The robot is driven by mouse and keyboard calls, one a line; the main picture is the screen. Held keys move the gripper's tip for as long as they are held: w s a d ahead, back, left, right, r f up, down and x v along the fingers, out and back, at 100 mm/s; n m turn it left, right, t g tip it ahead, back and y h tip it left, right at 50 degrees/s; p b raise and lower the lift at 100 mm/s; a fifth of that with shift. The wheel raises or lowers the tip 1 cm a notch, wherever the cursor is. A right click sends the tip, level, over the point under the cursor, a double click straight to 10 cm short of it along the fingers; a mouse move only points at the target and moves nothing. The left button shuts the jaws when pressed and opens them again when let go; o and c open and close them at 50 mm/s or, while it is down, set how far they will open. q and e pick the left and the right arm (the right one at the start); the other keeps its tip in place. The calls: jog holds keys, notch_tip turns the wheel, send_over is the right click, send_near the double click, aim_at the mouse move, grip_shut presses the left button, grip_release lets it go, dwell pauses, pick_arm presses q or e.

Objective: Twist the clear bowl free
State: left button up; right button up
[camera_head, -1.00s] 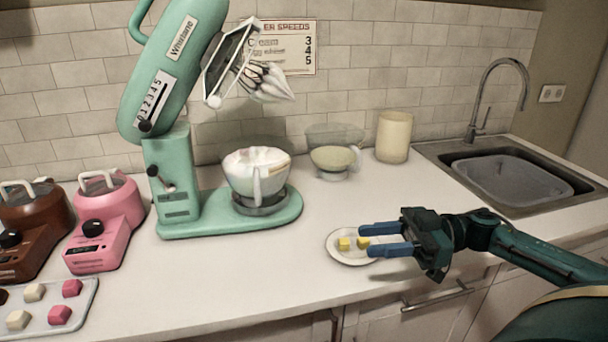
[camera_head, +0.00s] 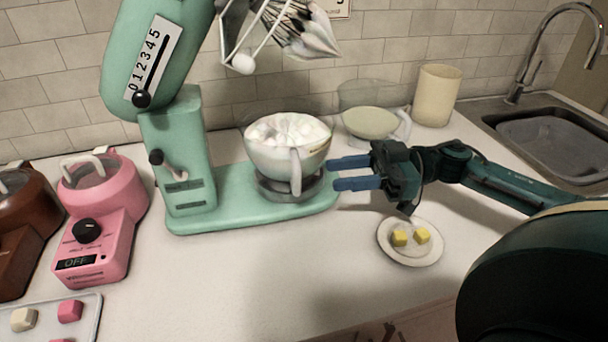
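The clear bowl (camera_head: 262,157) holds fluffy white contents and has a pale handle (camera_head: 295,172) on its front right side. It sits on the round grey seat (camera_head: 290,190) at the base of the green mixer (camera_head: 185,205). The mixer's head is tilted up, with the whisk (camera_head: 302,32) above the bowl. My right gripper (camera_head: 333,174) reaches in from the right. Its two blue fingers are apart with nothing visible between them, and they point at the handle, a short way to its right. My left gripper is not in view.
A small plate (camera_head: 388,247) with yellow cubes lies below my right gripper. A second clear bowl (camera_head: 348,97) with pale green contents and a cream canister (camera_head: 438,96) stand behind. Pink (camera_head: 105,215) and brown (camera_head: 22,232) machines stand left. The front counter is mostly clear.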

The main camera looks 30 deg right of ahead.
aim_at(298, 174)
jog(key=x, duration=0.7)
jog(key=shift+w+a+p, duration=0.15)
jog(key=shift+a+p, duration=0.1)
jog(key=shift+p, duration=0.1)
jog(key=shift+w+a, duration=0.1)
jog(key=shift+a, duration=0.2)
jog(key=c, duration=0.7)
grip_shut()
